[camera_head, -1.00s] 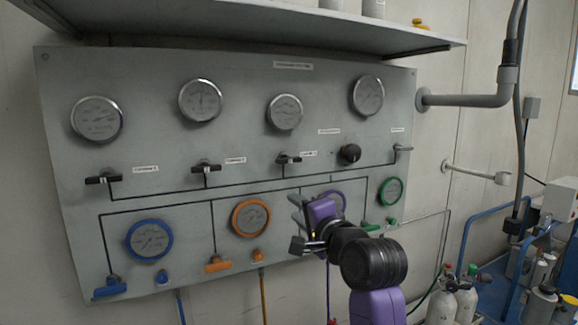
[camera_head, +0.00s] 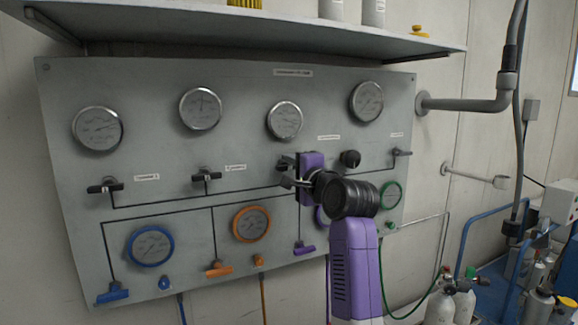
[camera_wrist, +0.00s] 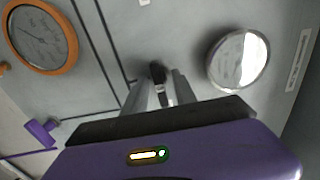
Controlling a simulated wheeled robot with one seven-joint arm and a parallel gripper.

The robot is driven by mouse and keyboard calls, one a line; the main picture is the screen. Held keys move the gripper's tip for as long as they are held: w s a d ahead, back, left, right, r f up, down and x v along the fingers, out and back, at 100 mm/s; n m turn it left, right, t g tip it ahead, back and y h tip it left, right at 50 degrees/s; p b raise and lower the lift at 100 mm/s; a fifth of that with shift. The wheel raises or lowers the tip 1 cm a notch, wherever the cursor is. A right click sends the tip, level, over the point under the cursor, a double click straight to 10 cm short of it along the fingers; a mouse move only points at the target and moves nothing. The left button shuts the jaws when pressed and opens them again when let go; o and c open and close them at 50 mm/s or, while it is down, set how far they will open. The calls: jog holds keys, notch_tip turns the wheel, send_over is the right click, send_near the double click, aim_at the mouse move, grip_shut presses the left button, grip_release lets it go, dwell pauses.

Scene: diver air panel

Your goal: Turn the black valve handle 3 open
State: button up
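The black valve handle 3 (camera_head: 284,163) is the third black handle from the left in the panel's upper row, and my gripper partly hides it in the head view. In the wrist view the handle (camera_wrist: 157,72) shows as a small dark bar on a light stem. My gripper (camera_head: 288,181) is right at this handle. Its two fingers (camera_wrist: 158,92) are apart, one on each side of the stem. I cannot tell whether either finger touches it.
A purple handle (camera_head: 304,249) and an orange-rimmed gauge (camera_head: 251,224) are below. A shelf (camera_head: 260,45) juts out above the panel (camera_head: 70,220).

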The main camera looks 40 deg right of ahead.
jog(key=shift+w, duration=0.15)
grip_shut()
